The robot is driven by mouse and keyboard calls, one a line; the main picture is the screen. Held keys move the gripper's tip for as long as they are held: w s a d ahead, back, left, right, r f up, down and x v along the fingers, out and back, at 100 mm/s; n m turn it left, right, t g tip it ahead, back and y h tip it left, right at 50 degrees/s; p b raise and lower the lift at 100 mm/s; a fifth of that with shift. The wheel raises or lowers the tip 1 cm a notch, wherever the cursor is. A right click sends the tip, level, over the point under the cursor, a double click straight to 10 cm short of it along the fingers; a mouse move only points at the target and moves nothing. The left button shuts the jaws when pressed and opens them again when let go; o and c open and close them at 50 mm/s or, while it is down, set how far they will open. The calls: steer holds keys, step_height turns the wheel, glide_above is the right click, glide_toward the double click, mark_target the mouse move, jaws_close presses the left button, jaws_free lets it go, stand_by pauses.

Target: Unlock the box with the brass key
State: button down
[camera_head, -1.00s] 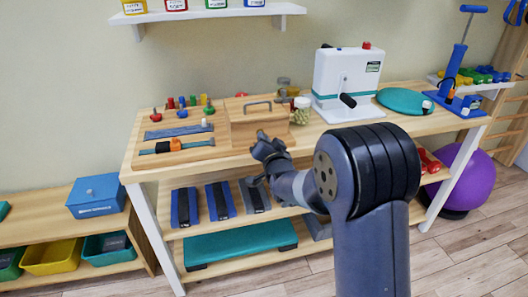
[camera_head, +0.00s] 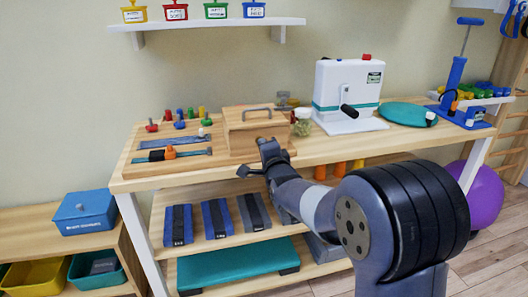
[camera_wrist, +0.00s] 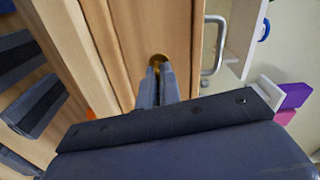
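The wooden box (camera_head: 238,134) with a grey metal handle on its lid sits on the workbench, lid shut. My gripper (camera_head: 266,145) is at the box's front face, toward its right side. In the wrist view, the two fingers of my gripper (camera_wrist: 158,72) are close together and point at the box's wooden front (camera_wrist: 125,50). Round brass (camera_wrist: 157,60) shows right at the fingertips. The fingers look shut on the brass key, which they mostly hide. I cannot tell the key from a lock plate there, nor how deep it sits.
A board (camera_head: 140,160) with pegs and straps lies left of the box. A small jar (camera_head: 302,124) and a white crank machine (camera_head: 345,95) stand to its right. The lower shelf holds cuff weights (camera_head: 217,218). The bench's front edge (camera_head: 180,180) runs below my gripper.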

stand_by(0.4)
steer(key=c, duration=1.6)
jaws_free()
steer(key=shift+s, duration=0.1)
steer(key=v, duration=1)
steer(key=shift+s+d, duration=0.15)
steer(key=shift+s, duration=0.1)
steer(key=shift+w, duration=0.1)
